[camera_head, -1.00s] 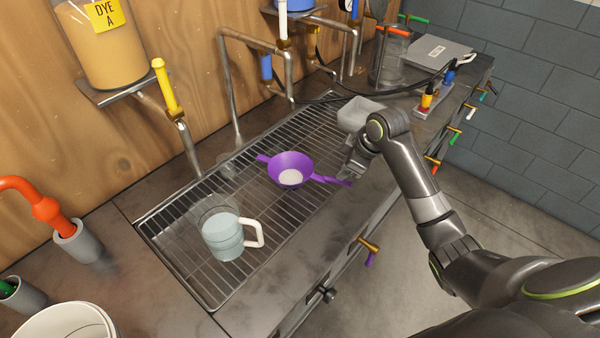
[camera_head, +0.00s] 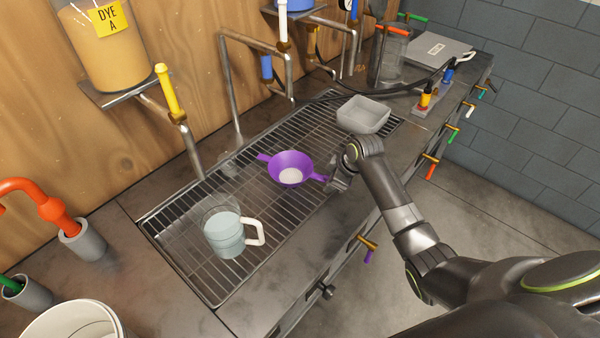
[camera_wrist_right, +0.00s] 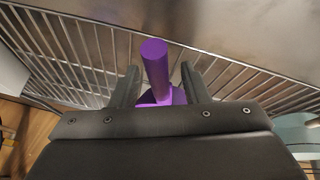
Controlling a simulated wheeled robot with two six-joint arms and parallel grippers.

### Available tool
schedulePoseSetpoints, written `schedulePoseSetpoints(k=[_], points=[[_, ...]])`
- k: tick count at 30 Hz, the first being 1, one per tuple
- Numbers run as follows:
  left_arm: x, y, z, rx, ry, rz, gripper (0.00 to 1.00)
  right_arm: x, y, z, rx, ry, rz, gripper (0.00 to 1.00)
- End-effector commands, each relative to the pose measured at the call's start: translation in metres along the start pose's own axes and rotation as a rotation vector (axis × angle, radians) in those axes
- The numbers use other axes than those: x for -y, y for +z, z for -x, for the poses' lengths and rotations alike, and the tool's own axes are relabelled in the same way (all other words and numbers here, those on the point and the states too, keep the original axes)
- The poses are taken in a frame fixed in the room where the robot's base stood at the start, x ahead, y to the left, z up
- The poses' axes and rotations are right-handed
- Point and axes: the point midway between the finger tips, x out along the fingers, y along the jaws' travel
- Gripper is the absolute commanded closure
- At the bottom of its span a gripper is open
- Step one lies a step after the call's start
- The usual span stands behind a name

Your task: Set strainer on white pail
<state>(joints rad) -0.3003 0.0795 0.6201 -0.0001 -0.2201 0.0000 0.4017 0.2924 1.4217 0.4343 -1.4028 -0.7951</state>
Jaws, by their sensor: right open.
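The purple strainer (camera_head: 290,167) with a pale round centre rests on the metal grate, one handle toward the wall and the other toward my right gripper. My right gripper (camera_head: 334,181) is at the handle on the right side of the strainer. In the right wrist view the purple handle (camera_wrist_right: 156,68) stands between the two open fingers (camera_wrist_right: 158,88), with a gap on both sides. The white pail (camera_head: 66,326) is at the lower left corner of the head view, cut off by the frame edge. My left gripper is not in view.
A clear pitcher (camera_head: 228,235) with pale liquid and a white handle stands on the grate (camera_head: 190,262) left of the strainer. A grey tray (camera_head: 362,114) sits behind my right gripper. Taps and pipes line the wooden wall. An orange-handled tool stands in a grey cup (camera_head: 82,240).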

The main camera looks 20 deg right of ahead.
Motion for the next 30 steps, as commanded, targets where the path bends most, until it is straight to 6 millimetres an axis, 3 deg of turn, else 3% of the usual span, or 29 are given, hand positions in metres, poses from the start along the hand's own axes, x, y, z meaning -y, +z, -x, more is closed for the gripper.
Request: schedulePoseSetpoints(k=[3, 12, 23, 30], points=[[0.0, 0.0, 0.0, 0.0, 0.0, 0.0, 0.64, 0.0, 0.0, 0.0, 0.0, 0.0, 0.0, 0.61], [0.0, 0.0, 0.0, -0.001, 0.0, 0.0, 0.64, 0.0, 0.0, 0.001, 0.0, 0.0, 0.0, 1.0], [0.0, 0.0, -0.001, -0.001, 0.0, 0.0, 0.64, -0.001, -0.001, 0.003, -0.001, 0.001, 0.0, 1.0], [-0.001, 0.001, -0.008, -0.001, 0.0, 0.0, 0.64, -0.009, -0.015, 0.034, -0.004, 0.005, 0.002, 1.0]])
